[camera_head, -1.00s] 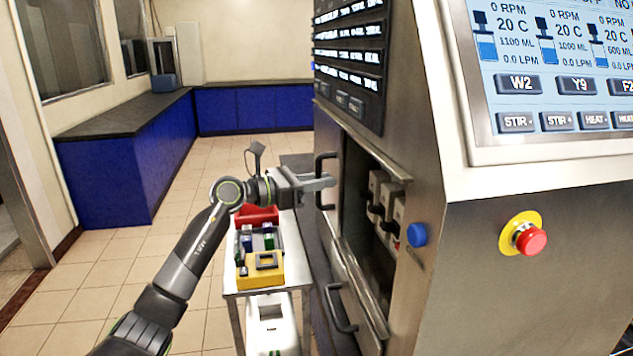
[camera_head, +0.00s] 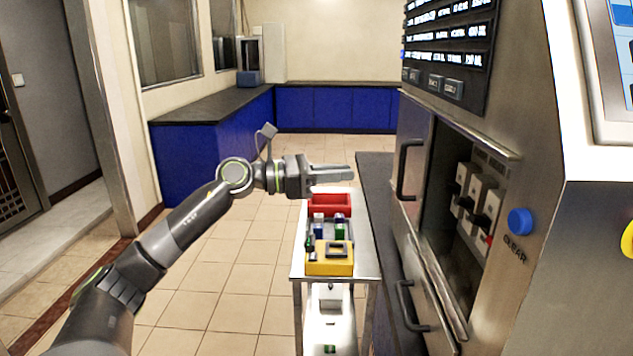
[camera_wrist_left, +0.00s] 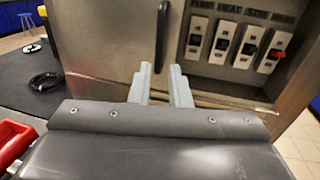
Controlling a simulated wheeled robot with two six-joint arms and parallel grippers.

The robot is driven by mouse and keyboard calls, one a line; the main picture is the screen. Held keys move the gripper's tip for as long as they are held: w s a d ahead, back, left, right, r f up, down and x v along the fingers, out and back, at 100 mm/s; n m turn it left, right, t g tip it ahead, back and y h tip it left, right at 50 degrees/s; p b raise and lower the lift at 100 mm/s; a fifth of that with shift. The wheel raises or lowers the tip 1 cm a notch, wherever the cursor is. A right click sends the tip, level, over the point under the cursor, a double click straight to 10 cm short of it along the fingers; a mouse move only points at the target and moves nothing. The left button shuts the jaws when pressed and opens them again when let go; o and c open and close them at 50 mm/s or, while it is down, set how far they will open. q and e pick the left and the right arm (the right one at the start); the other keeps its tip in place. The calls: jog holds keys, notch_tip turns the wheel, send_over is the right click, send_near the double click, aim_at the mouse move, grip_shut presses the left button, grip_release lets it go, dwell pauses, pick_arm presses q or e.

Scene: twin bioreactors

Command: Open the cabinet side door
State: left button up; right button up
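The steel cabinet's side has a panel with a black vertical bar handle (camera_head: 408,170), beside an opening showing several switches (camera_head: 480,205). In the left wrist view the handle (camera_wrist_left: 162,35) stands just beyond and between the fingertips, with the switches (camera_wrist_left: 232,42) to its right. My left gripper (camera_head: 352,172) is to the left of the handle in the head view, pointing at it, with a visible gap. Its two grey fingers (camera_wrist_left: 160,78) are parted with nothing between them. My right gripper is out of view.
A metal cart (camera_head: 367,262) with a red bin (camera_head: 328,203) and a yellow box (camera_head: 330,262) stands below my left gripper. A lower black handle (camera_head: 410,306) and a blue button (camera_head: 520,221) are on the cabinet. Tiled floor (camera_head: 225,290) is clear at left.

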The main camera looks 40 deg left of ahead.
pick_arm(q)
jog(key=shift+b+v, duration=0.8)
jog(key=shift+v, duration=1.3)
